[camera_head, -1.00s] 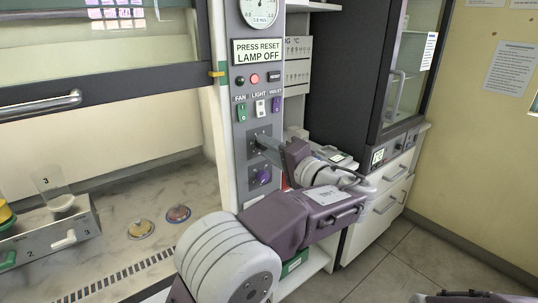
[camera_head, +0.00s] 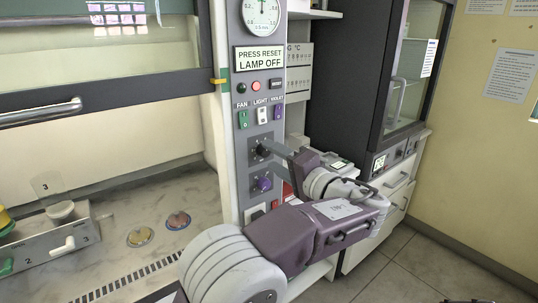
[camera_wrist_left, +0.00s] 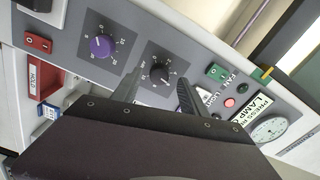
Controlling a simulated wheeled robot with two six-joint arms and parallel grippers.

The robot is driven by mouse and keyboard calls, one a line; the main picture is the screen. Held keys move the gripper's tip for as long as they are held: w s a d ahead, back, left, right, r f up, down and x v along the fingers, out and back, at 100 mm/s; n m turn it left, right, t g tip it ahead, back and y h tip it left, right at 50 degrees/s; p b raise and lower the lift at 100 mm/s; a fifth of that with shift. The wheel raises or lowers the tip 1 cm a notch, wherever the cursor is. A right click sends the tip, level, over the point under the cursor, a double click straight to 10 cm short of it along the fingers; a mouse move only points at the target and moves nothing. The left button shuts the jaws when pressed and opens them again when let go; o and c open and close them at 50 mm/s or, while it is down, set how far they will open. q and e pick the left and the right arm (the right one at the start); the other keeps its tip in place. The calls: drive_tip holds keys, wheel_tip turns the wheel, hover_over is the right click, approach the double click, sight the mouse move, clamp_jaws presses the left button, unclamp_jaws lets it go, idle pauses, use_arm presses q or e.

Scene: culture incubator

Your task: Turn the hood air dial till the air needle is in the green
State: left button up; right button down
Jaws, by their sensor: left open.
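The hood panel (camera_head: 245,150) carries a black dial (camera_head: 263,150) above a purple dial (camera_head: 263,184). My left gripper (camera_head: 276,148) is open in front of the black dial. In the left wrist view its fingers (camera_wrist_left: 157,95) lie either side of the black dial (camera_wrist_left: 161,75), with gaps to both. The round air gauge (camera_head: 262,14) is at the panel top, cut by the frame edge; its needle points about straight up. Whether it lies in the green is too small to tell. My right gripper is out of view.
A "PRESS RESET LAMP OFF" sign (camera_head: 259,58), indicator lights and fan, light and violet switches sit above the dials. A red switch (camera_wrist_left: 38,43) is beyond the purple dial. The hood bench (camera_head: 120,215) is left; a dark cabinet (camera_head: 350,80) stands right.

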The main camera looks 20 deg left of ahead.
use_arm(q)
drive_tip(key=v, duration=0.6)
drive_tip(key=shift+s+d, duration=0.25)
drive_tip(key=s+a+f+m+g+h, duration=0.1)
drive_tip(key=s+a+f+g+h, duration=0.3)
drive_tip(key=f, duration=0.6)
drive_tip(key=w+a+f+m+g+h, duration=0.1)
drive_tip(key=a+f+g, duration=0.1)
drive_tip(key=a+f, duration=0.6)
drive_tip(key=s+d+f+n+g+h, duration=0.2)
drive_tip(key=s+f+n+g+h, duration=0.5)
drive_tip(key=s+f, duration=1)
wheel_tip(320, 180, up, 13)
drive_tip(key=w+t+h+p, duration=0.1)
drive_tip(key=t+h+p, duration=0.1)
drive_tip(key=p, duration=1.2)
drive_tip(key=shift+d+t, duration=0.3)
drive_tip(key=shift+t, duration=0.3)
